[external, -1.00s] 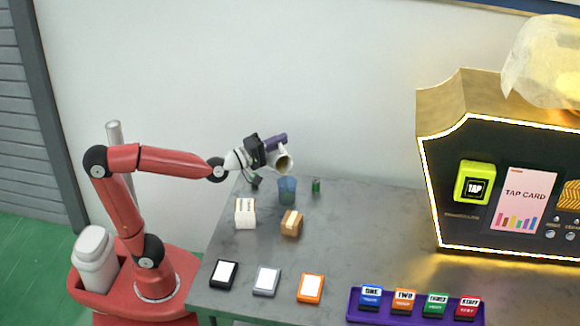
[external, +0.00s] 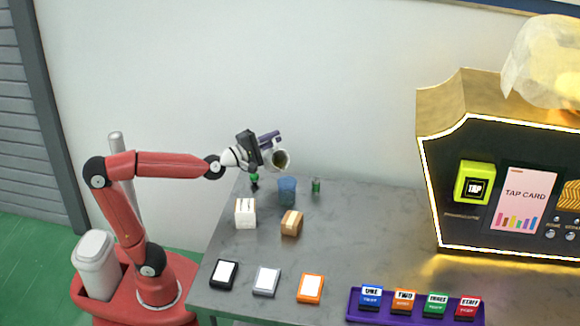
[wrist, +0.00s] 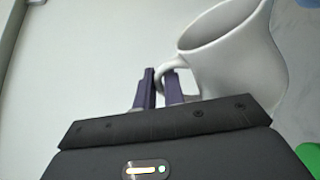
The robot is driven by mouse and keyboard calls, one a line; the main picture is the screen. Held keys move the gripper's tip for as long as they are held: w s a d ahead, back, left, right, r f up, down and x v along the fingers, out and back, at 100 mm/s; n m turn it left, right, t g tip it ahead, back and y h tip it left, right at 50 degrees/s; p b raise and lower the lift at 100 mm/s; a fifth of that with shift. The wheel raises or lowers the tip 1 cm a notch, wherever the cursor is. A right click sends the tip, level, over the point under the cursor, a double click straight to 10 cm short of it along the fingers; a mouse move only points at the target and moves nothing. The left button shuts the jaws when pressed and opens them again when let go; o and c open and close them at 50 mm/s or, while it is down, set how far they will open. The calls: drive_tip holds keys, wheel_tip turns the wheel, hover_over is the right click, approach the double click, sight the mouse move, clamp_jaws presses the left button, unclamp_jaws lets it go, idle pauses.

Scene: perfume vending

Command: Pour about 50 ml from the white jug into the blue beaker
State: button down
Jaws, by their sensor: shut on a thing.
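The white jug (external: 283,163) is held tilted, its dark mouth towards the camera and to the right, just above the blue beaker. It also shows large in the wrist view (wrist: 238,62). My gripper (wrist: 160,88) is shut on the jug's handle, with its purple fingers at the handle loop. In the external view my gripper (external: 268,138) is at the jug's upper left. The blue beaker (external: 287,190) stands upright on the grey table. No stream of liquid is visible, and the level in the beaker cannot be told.
A small green bottle (external: 316,186) stands right of the beaker. A white box (external: 245,213) and a brown box (external: 291,223) sit in front. Several cards lie near the front edge, and a purple tray (external: 416,308) holds several labelled blocks. The vending machine (external: 500,175) stands at right.

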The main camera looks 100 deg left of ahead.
drive_tip(key=shift+s+a+f+n, duration=0.3)
drive_tip(key=shift+a+f+n, duration=0.15)
drive_tip(key=shift+n, duration=0.45)
drive_tip(key=shift+f, duration=0.1)
idle(1.1)
drive_tip(key=shift+s+a+f+n, duration=0.2)
drive_tip(key=shift+f+n, duration=0.1)
drive_tip(key=shift+n, duration=0.1)
drive_tip(key=s+a+f+n+g, duration=0.1)
drive_tip(key=s+a+f+n, duration=0.3)
drive_tip(key=a+f+n, duration=0.1)
drive_tip(key=shift+a+f+n+g, duration=0.35)
drive_tip(key=shift+f+n+g, duration=0.1)
drive_tip(key=shift+n, duration=0.95)
